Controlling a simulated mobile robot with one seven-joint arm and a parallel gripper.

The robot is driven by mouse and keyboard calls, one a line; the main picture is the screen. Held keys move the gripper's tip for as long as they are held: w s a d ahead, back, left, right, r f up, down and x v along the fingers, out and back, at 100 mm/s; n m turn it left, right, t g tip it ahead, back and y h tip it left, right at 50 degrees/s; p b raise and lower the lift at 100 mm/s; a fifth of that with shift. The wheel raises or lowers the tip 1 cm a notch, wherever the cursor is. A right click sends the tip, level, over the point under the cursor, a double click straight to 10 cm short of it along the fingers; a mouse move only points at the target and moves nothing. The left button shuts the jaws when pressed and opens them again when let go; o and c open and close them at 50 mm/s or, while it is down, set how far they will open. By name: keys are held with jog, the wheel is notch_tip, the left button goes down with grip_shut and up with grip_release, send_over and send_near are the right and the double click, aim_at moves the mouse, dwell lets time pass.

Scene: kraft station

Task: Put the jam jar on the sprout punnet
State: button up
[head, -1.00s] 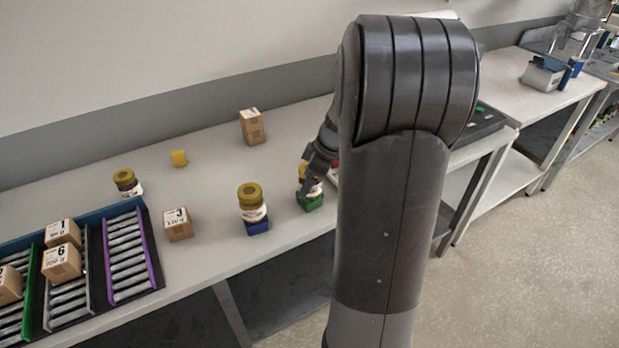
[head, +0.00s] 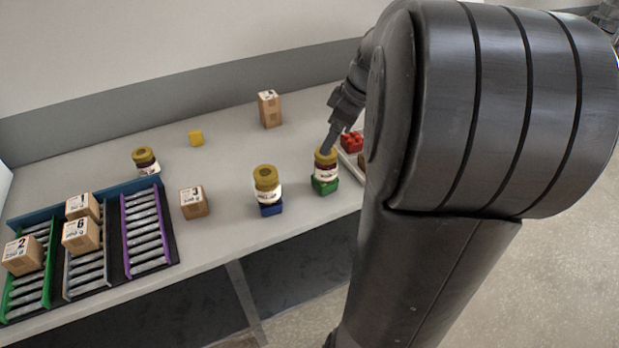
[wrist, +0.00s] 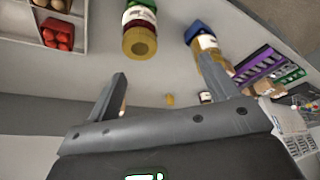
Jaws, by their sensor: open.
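A jar with a yellow lid, white label and dark red contents, seemingly the jam jar (head: 325,163), stands upright on a green punnet (head: 325,186), seemingly the sprout punnet, near the table's front edge. In the wrist view the jam jar (wrist: 139,38) is above and between my finger directions, clear of both fingers, with the green punnet (wrist: 147,4) at the top edge. My gripper (wrist: 166,78) is open and empty. In the head view my gripper (head: 331,138) is just behind and above the jar, its finger overlapping the lid's edge in the picture.
A similar amber jar (head: 266,186) stands on a blue punnet (head: 271,209) to the left. Another jar (head: 146,160) is behind the roller lanes. Box 3 (head: 194,202), a tall carton (head: 269,109) and a yellow cube (head: 196,138) stand apart. A tray holds a red punnet (head: 352,142).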

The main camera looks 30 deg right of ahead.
jog(key=s+a+r+m+t+h, duration=0.1)
jog(key=s+a+m, duration=0.7)
jog(key=s+a, duration=0.8)
jog(key=shift+s+a+r+t+h, duration=0.25)
jog(key=shift+a+r+t+h, duration=0.05)
jog(key=shift+a+t+h, duration=0.5)
